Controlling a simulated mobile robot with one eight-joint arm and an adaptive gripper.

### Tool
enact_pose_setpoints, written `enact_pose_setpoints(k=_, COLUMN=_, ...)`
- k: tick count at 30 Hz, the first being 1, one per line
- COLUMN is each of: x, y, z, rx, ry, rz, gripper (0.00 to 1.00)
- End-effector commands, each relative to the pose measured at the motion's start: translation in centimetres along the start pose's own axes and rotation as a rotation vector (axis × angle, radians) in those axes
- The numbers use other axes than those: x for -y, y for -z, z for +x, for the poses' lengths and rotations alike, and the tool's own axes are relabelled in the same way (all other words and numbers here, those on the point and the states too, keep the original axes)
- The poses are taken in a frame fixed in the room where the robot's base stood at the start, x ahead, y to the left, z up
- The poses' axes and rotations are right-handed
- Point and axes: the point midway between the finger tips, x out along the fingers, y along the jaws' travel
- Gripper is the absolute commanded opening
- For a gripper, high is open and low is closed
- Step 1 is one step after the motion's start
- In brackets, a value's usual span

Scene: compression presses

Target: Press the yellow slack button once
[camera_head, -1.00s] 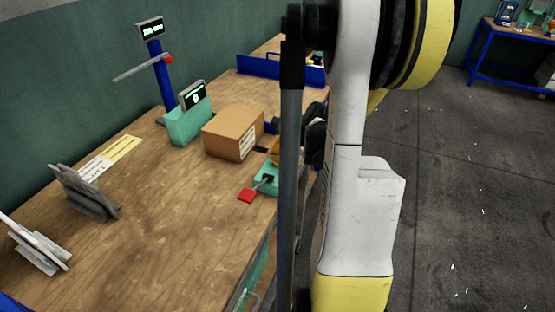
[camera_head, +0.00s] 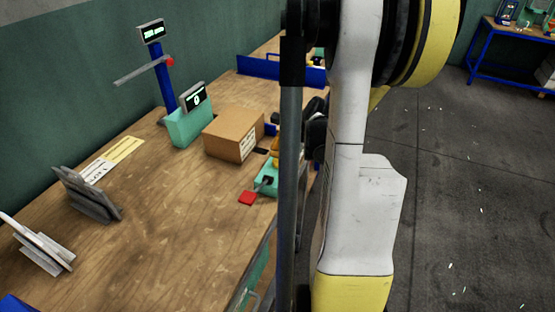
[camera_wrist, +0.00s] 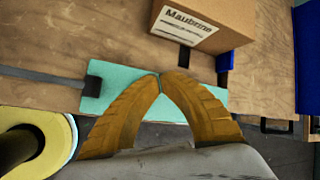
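The press has a teal base (camera_head: 267,187) on the workbench, with a red-ended lever (camera_head: 247,198) sticking out toward the front left. In the wrist view the teal base (camera_wrist: 122,75) lies under my fingertips, with a grey lever bar and a black block at its left end. My gripper (camera_wrist: 160,75) has orange-brown fingers whose tips meet, with nothing seen between them. It also shows partly in the head view (camera_head: 275,152), beside my arm. I cannot make out a yellow slack button; my fingers or arm may hide it.
A cardboard box (camera_head: 233,135) stands just behind the press and also fills the top of the wrist view (camera_wrist: 205,20). A teal display unit (camera_head: 188,125), a blue post (camera_head: 162,80) and grey plates (camera_head: 88,195) stand on the workbench (camera_head: 150,220).

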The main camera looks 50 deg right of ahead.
Motion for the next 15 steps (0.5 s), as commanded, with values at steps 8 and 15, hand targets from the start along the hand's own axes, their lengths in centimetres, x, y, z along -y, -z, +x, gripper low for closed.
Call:
enact_pose_setpoints(k=8, x=0.3, y=-0.3, z=-0.6, rx=0.000, ry=0.000, rz=0.000, gripper=0.00)
enact_pose_setpoints(k=15, x=1.4, y=-1.4, z=-2.6, rx=0.000, ry=0.000, rz=0.000, gripper=0.00)
